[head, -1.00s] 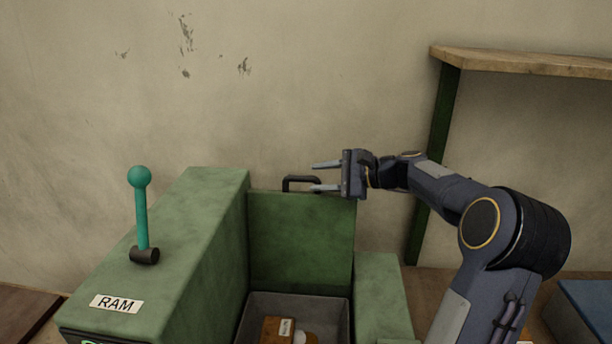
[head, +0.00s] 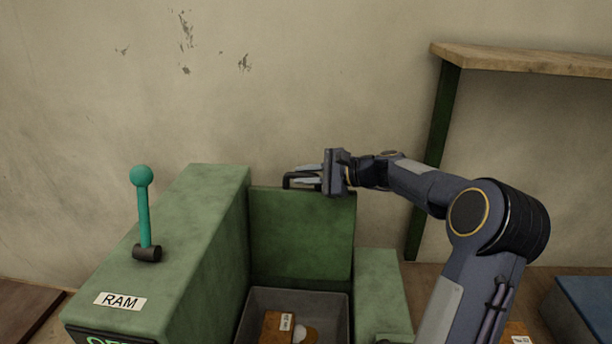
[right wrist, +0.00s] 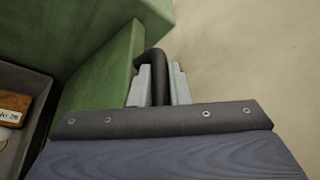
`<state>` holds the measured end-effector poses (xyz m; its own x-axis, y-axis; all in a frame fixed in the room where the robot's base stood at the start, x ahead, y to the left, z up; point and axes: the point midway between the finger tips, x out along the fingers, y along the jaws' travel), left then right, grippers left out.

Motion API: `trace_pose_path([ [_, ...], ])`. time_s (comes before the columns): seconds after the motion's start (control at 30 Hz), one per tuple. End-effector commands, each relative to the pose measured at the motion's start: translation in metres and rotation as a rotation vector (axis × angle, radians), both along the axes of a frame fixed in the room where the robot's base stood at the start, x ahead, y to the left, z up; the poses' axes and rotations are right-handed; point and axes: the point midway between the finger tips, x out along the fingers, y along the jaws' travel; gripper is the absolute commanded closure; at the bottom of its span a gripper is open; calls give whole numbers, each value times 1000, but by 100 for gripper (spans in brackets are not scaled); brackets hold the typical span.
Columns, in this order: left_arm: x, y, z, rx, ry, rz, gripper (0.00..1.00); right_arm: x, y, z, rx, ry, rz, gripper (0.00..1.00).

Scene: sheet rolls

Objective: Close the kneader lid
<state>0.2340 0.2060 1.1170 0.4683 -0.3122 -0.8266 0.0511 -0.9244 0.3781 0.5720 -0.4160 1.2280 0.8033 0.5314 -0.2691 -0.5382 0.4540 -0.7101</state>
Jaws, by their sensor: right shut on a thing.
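The green kneader lid (head: 300,235) stands upright, open, behind the grey chamber (head: 252,311) of the green kneader (head: 190,245). A black handle (head: 290,180) sits on the lid's top edge. My right gripper (head: 306,176) reaches in from the right and is shut on the handle. In the right wrist view, the fingers (right wrist: 160,85) lie on both sides of the dark handle bar (right wrist: 155,62), with the lid (right wrist: 105,75) to the left. Part of the handle is hidden by the fingers. My left gripper is not in view.
The chamber holds a brown block (head: 276,327) with a white label and a rounded pale piece (head: 304,335). A teal lever (head: 143,210) stands on the RAM housing at left. A wooden shelf (head: 525,61) is at upper right. A blue surface (head: 590,305) lies at lower right.

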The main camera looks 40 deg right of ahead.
Motion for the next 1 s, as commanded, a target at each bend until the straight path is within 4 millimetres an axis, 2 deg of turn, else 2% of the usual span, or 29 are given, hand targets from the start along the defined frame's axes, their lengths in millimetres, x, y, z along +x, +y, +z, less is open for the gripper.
trace_pose_path([
  [0.27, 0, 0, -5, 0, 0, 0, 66, -2, 2, -2, -6, -6, 1, 100],
  [0.47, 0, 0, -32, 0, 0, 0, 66, -16, 13, -4, -43, -47, 1, 100],
  [0.7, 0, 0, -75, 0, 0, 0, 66, -49, 42, -2, -87, -98, 2, 100],
  [1.0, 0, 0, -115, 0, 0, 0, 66, -100, 85, -10, -81, -94, 3, 100],
])
